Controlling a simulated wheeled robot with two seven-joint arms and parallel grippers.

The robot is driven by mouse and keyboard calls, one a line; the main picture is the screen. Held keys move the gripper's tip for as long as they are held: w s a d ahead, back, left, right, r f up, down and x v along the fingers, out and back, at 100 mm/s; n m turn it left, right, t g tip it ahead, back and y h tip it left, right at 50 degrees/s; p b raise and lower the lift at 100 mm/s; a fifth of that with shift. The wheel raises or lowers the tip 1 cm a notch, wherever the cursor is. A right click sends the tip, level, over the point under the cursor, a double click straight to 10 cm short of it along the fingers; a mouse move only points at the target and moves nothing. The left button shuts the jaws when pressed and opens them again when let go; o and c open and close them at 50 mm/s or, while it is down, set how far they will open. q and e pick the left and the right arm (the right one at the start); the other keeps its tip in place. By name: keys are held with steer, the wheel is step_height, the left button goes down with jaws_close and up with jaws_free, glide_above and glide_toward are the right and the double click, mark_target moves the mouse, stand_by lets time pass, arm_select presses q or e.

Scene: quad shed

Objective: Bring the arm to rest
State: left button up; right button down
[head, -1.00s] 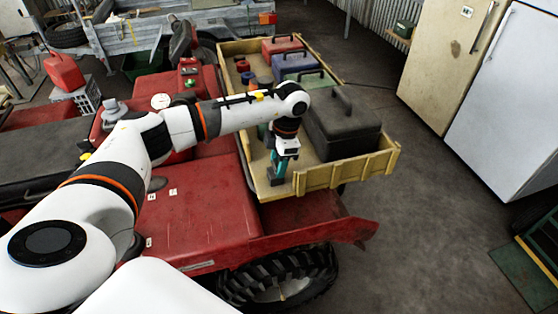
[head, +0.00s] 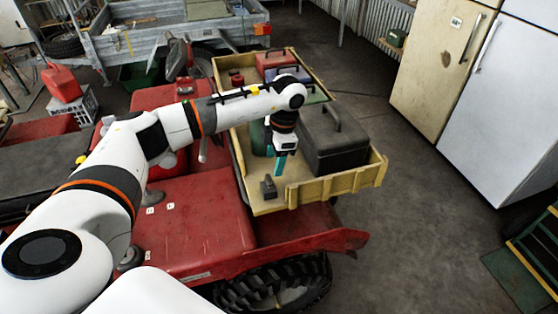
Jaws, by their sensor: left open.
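My left arm reaches in from the left over the red quad. My left gripper (head: 279,166) points down over the yellow cargo box and is open, with teal fingers. A small dark block-like object (head: 268,187) stands on the box floor just in front of the gripper, apart from the fingers. A green object (head: 260,138) stands partly hidden behind the gripper and arm. My right gripper is not in view.
The yellow cargo box (head: 340,182) holds a large dark toolbox (head: 334,140), a red toolbox (head: 276,64) and other items. The red quad (head: 195,225) lies under my arm. Fridges (head: 505,105) stand at right. The floor between is clear.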

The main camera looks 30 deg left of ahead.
arm_select(q)
steer(key=shift+w+r, duration=0.1)
steer(key=shift+r, duration=0.25)
